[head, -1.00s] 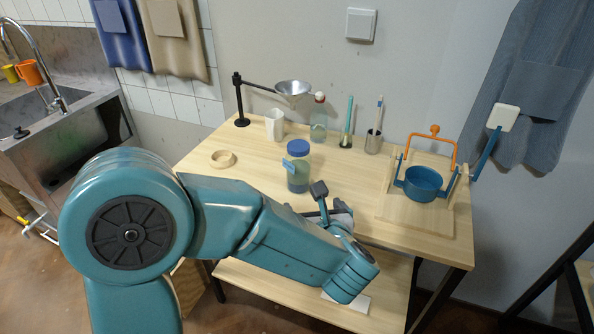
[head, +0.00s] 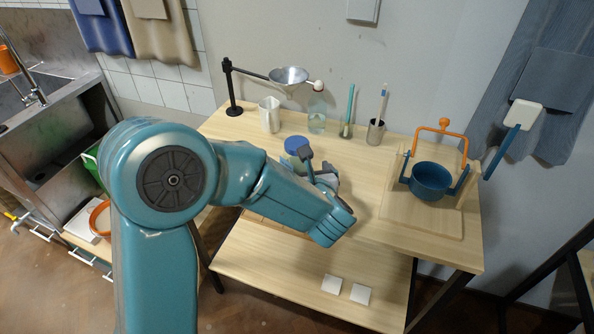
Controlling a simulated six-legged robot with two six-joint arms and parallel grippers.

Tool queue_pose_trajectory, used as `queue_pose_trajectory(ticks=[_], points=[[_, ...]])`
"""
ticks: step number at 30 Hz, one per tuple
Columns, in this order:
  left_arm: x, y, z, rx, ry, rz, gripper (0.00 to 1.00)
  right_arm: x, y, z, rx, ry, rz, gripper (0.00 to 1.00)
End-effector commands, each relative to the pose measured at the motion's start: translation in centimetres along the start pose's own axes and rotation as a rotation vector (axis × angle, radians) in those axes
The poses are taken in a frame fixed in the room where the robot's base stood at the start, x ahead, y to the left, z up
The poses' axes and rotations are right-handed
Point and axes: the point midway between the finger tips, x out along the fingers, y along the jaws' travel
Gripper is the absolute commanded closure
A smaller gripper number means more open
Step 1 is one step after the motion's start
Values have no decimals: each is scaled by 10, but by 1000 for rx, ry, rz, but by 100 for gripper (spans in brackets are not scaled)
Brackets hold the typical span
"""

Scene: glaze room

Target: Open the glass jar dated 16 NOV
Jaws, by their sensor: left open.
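A glass jar with a blue lid (head: 296,144) stands on the wooden table. Only its lid and a bit of its upper side show, as my left arm and gripper cover the rest. No date can be read on it from here. My left gripper (head: 316,167) is in front of the jar and slightly to its right, at about its height in the picture. Its jaws are apart and hold nothing that I can see. I cannot tell whether a finger touches the jar. My right gripper is not in view.
Behind the jar stand a funnel (head: 288,76) on a black stand, a white cup (head: 269,115), a clear bottle (head: 317,112) and a metal cup (head: 375,132). A blue pot (head: 431,181) sits on a wooden board at right. The table between jar and board looks clear.

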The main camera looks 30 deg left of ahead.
Motion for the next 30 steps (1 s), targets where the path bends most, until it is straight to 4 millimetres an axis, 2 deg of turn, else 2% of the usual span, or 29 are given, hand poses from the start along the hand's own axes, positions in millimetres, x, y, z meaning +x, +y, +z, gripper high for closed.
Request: queue_pose_trajectory(ticks=[3,10,14,18,26,27,29,30], points=[[20,2,1,-1,1,4,0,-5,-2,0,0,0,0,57],[41,2,3,1,1,3,0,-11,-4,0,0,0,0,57],[64,3,5,1,2,5,0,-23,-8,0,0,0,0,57],[83,2,3,0,1,3,0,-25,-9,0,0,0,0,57],[88,1,2,0,-1,1,0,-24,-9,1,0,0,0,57],[87,2,2,0,-1,1,6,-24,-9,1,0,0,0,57],[88,2,2,0,-1,1,26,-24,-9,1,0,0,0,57],[87,2,2,0,-1,1,39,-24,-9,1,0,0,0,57]])
